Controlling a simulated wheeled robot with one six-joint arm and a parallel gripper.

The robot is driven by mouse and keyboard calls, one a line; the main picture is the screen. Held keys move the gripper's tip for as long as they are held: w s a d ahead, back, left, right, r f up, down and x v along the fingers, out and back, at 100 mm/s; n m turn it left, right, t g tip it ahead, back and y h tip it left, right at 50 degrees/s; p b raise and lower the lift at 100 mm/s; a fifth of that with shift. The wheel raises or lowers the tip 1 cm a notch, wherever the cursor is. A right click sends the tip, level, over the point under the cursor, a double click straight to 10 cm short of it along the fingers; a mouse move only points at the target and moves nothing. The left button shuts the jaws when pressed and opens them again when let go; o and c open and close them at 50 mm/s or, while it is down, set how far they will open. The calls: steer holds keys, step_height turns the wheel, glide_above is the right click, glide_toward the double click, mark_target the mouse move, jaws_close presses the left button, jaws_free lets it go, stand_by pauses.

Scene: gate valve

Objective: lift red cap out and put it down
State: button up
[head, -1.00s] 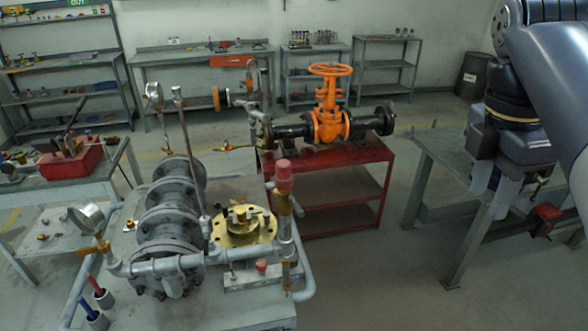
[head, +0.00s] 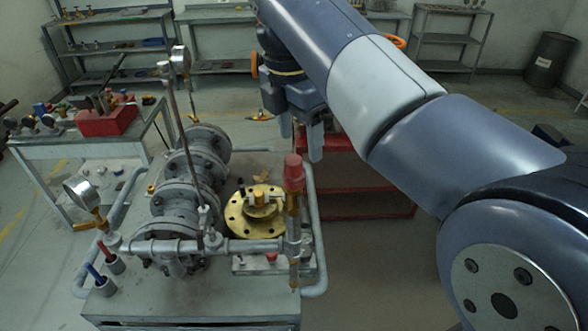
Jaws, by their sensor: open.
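A red cap (head: 293,172) sits upright on top of a vertical brass-and-grey pipe fitting (head: 293,225) at the right front of the grey bench.
A red cart (head: 365,190) stands behind, partly hidden by my arm. Floor is free at the right front.

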mark_target(294, 158)
steer(key=f, duration=0.4)
steer(key=a+f, duration=0.1)
steer(key=f, duration=0.1)
steer(key=shift+w+f+p, duration=0.2)
steer(key=shift+w+p, duration=0.05)
steer(key=shift+p, duration=0.05)
steer(key=shift+d+f, duration=0.15)
steer(key=shift+f, duration=0.35)
steer(key=shift+c, duration=0.4)
steer(key=c, duration=1)
steer(key=shift+r, duration=0.15)
step_height(294, 158, up, 9)
steer(key=shift+r, duration=0.15)
steer(key=shift+r+p, duration=1.6)
steer(key=shift+r, duration=0.9)
